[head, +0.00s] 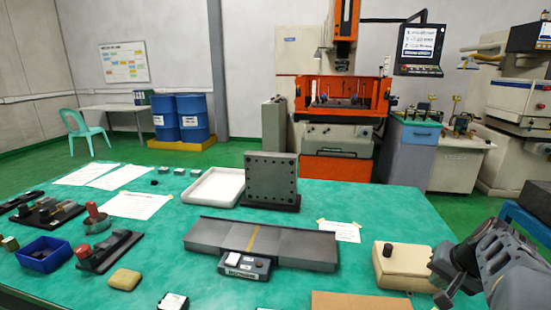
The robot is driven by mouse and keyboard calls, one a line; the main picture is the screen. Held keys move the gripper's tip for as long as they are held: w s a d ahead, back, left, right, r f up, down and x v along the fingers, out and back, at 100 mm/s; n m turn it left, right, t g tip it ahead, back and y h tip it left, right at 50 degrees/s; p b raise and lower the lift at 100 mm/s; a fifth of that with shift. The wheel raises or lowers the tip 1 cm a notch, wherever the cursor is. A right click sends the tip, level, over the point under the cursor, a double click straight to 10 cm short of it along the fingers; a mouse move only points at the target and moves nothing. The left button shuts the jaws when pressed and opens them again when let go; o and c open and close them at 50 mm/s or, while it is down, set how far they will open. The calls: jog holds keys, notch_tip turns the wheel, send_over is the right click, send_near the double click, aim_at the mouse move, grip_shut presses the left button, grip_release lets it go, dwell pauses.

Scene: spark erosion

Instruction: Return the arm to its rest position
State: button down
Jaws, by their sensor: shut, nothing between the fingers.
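My arm reaches in from the right edge in the head view, over the right front of the green table (365,215). My gripper (444,298) is at its lower left end, dark, small and partly cut by its own links. It is shut and holds nothing that I can see. It is just right of a beige box (405,272) with a black knob on top; I cannot tell whether they touch.
A long grey plate (200,235) and a small device (244,267) lie mid-table. Behind stand an upright drilled block (271,178) and a white tray (202,187). A cardboard piece (350,303) is at the front. Fixtures and a blue bin (44,256) fill the left.

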jog(key=s+a+r+n+p, duration=0.2)
jog(key=a+r+p, duration=0.1)
jog(key=a, duration=0.4)
jog(key=s+a+r+n+g+p, duration=0.1)
jog(key=s+a+r+n+p, duration=0.1)
jog(key=a+p, duration=0.3)
jog(key=s+a+r+n+p, duration=0.2)
jog(key=a+r+n+p, duration=0.1)
jog(key=a, duration=0.6)
jog(key=shift+s+a+r+n+h+p, duration=0.2)
jog(key=shift+a+r+n+h+p, duration=0.1)
jog(key=shift+n+p, duration=0.4)
